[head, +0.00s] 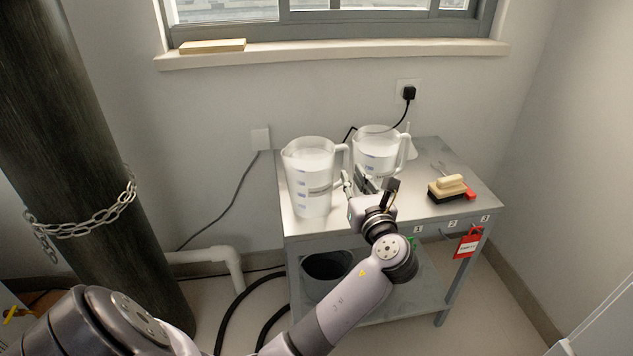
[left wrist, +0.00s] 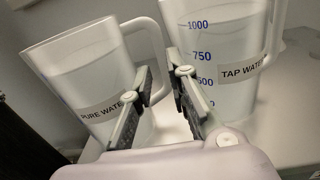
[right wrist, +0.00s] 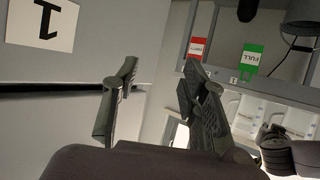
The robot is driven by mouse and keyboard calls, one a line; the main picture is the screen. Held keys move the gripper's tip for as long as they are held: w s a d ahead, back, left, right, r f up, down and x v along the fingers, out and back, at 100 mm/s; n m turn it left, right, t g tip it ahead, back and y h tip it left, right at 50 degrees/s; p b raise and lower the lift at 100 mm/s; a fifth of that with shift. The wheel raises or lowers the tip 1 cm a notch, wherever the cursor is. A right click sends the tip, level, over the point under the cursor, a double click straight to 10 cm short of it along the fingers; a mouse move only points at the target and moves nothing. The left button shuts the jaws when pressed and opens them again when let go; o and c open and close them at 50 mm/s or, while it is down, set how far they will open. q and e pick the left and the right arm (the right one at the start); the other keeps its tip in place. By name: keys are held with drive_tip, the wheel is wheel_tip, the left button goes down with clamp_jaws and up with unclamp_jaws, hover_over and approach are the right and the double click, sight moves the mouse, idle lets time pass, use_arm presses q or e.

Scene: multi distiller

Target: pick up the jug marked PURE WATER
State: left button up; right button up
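The jug marked PURE WATER (left wrist: 85,75) is a clear white pitcher standing upright at the left of the metal table; it also shows in the head view (head: 310,185). Its handle (left wrist: 161,60) points right. My left gripper (left wrist: 158,65) is open, with the handle appearing between its fingertips; whether they touch it I cannot tell. It also shows in the head view (head: 362,183). The jug marked TAP WATER (left wrist: 228,75) stands just right, close to one finger; it also shows in the head view (head: 376,145). My right gripper (right wrist: 163,75) is open and empty.
A metal table (head: 435,160) carries a brush (head: 450,188) at its right. A red tag (head: 468,243) hangs at its front edge. A dark bucket (head: 325,272) sits on the lower shelf. A black cord (head: 375,124) runs behind the jugs. A chained dark cylinder (head: 85,130) stands left.

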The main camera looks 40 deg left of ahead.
sight(347, 163)
use_arm(q)
drive_tip(key=b+x, duration=0.1)
drive_tip(key=x, duration=0.3)
drive_tip(key=shift+w+b, duration=0.2)
drive_tip(key=shift+b, duration=0.2)
drive_tip(key=shift+w+a, duration=0.2)
drive_tip(key=shift+a, duration=0.1)
use_arm(e)
wheel_tip(347, 163, up, 9)
drive_tip(key=w+a+t+y, duration=0.1)
drive_tip(key=w+a+t, duration=0.1)
drive_tip(key=t, duration=0.3)
drive_tip(key=shift+w+y, duration=0.3)
drive_tip(key=shift+w, duration=0.05)
drive_tip(key=shift+f, duration=0.1)
use_arm(q)
clamp_jaws()
drive_tip(key=shift+r, duration=0.2)
